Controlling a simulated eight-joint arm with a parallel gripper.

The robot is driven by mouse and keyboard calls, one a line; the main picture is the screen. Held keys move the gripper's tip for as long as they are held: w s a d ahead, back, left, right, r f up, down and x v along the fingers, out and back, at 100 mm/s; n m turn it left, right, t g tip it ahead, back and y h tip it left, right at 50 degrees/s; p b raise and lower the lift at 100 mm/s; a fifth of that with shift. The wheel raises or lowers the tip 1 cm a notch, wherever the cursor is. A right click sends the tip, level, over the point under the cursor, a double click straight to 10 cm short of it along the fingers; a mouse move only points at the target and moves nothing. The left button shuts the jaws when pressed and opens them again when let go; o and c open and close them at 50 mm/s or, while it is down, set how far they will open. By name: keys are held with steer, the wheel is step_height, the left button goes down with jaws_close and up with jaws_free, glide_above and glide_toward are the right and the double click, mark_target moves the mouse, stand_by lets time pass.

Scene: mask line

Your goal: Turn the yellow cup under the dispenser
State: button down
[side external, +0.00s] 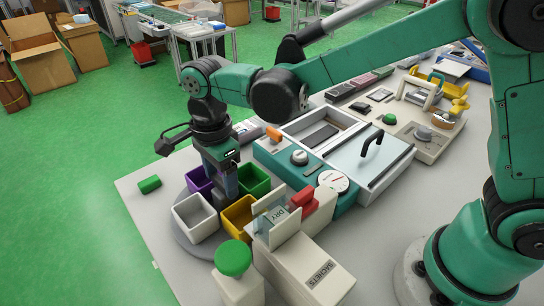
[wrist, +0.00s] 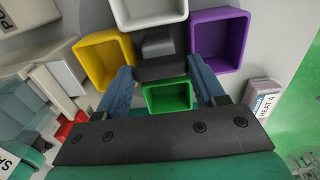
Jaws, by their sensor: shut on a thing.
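In the side view, a round grey turntable (side external: 184,236) carries a yellow cup (side external: 238,217), a white cup (side external: 195,218), a purple cup (side external: 198,181) and a green cup (side external: 254,181). The yellow cup is at the front right, beside the cream sachet dispenser (side external: 310,272); I cannot tell whether it is exactly under the outlet. My gripper (side external: 229,187) points down into the middle of the cups. In the wrist view, my gripper (wrist: 162,73) has its blue fingers shut on the dark central knob (wrist: 158,47), with the yellow cup (wrist: 104,60) at left.
A green button (side external: 233,258) stands in front of the dispenser. A teal machine (side external: 290,160) with dials and a red block (side external: 303,197) are close on the right.

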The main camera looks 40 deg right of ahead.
stand_by(0.3)
steer(key=shift+c, duration=0.4)
jaws_free()
steer(key=shift+r, duration=0.1)
steer(key=shift+r, duration=2.75)
steer(key=s+d+n+t, duration=0.3)
steer(key=s+d+n, duration=0.1)
steer(key=d+n, duration=0.3)
steer(key=s+d+n+t, duration=0.3)
steer(key=d+n+t, duration=0.1)
steer(key=d+n, duration=0.4)
steer(key=n, duration=0.2)
steer(key=shift+s+d+r+n, duration=0.25)
steer(key=shift+s+r+n, duration=0.05)
steer(key=shift+s, duration=0.1)
